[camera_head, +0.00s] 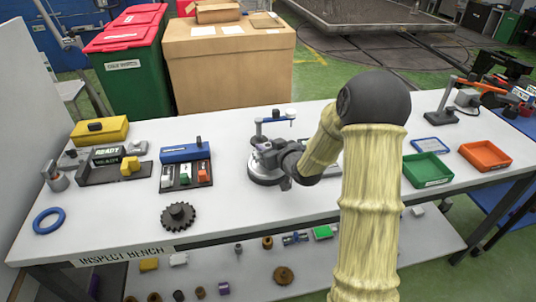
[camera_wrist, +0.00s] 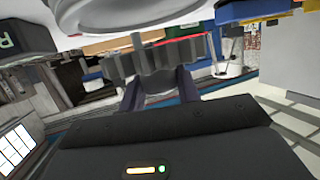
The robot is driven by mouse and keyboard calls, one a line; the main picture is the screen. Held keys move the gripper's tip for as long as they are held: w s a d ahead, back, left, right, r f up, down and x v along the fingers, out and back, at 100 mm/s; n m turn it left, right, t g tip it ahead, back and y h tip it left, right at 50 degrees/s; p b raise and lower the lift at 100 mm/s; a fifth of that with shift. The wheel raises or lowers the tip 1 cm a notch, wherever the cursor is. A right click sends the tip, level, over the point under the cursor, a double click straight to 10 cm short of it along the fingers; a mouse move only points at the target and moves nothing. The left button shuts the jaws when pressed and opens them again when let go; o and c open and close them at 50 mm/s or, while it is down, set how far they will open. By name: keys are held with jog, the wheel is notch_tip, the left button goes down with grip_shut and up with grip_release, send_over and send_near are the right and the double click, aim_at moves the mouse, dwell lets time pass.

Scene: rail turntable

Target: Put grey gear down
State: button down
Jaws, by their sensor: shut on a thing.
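In the wrist view, my gripper (camera_wrist: 158,82) is shut on a grey gear (camera_wrist: 155,62) with thick teeth. A pale round disc (camera_wrist: 115,14) shows just beyond the gear; I cannot tell whether they touch. In the head view, my gripper reaches left to the round turntable (camera_head: 262,178) mid-bench, and the arm hides much of that spot. The held gear cannot be made out clearly there. A separate dark gear (camera_head: 179,217) lies flat near the bench's front edge.
On the white bench (camera_head: 110,210) are a blue ring (camera_head: 48,220), a tray of small parts (camera_head: 186,175) and a yellow case (camera_head: 99,130) at left. A green tray (camera_head: 427,170) and an orange tray (camera_head: 485,155) stand at right. A blue-topped stand (camera_head: 275,120) rises behind the turntable.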

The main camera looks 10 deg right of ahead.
jog(key=shift+f, duration=1.4)
jog(key=shift+f, duration=0.2)
jog(key=c, duration=1)
grip_release()
jog(key=shift+r, duration=0.1)
jog(key=shift+r, duration=0.1)
jog(key=b+v, duration=0.1)
jog(key=v, duration=1.1)
